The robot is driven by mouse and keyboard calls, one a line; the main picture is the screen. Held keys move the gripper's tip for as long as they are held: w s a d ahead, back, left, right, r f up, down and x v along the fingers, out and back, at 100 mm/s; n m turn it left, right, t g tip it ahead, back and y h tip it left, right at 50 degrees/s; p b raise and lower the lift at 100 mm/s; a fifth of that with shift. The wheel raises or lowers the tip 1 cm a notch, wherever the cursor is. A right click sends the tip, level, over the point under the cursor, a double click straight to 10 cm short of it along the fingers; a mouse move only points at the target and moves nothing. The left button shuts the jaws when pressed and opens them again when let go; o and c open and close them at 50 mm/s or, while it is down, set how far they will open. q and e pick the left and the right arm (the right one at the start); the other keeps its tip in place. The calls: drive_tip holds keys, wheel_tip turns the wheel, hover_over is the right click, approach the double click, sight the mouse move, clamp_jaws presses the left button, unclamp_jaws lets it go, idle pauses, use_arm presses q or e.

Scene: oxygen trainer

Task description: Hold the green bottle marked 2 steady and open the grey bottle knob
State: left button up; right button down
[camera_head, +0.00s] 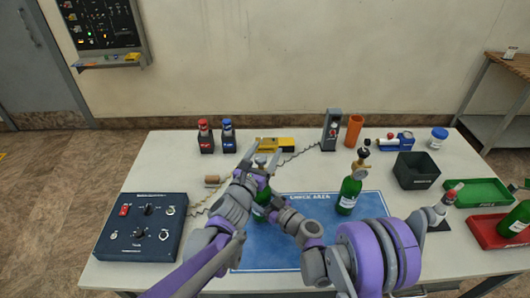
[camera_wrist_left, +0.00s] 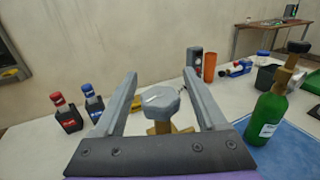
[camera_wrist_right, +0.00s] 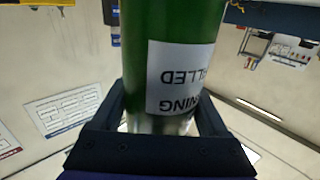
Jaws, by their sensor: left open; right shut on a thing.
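A green bottle (camera_head: 261,212) stands on the blue mat, largely hidden by my arms in the head view. Its grey knob (camera_wrist_left: 161,100) sits on a brass valve between the spread fingers of my left gripper (camera_wrist_left: 160,76), which also shows above the bottle in the head view (camera_head: 259,164). The left gripper is open, with a gap visible around the knob. My right gripper (camera_wrist_right: 165,105) is shut on the green bottle's body (camera_wrist_right: 172,35); a white label shows between its fingers. I cannot read a number on the bottle.
A second green bottle (camera_head: 349,195) with a black knob stands on the mat (camera_head: 320,265) to the right. A blue control box (camera_head: 141,227) is at the left. Behind are a yellow device (camera_head: 268,145), an orange tube (camera_head: 354,130) and a dark bin (camera_head: 416,170). Green (camera_head: 480,193) and red (camera_head: 487,232) trays are right.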

use_arm(q)
drive_tip(key=v, duration=1.2)
use_arm(e)
unclamp_jaws()
drive_tip(key=shift+d, duration=0.1)
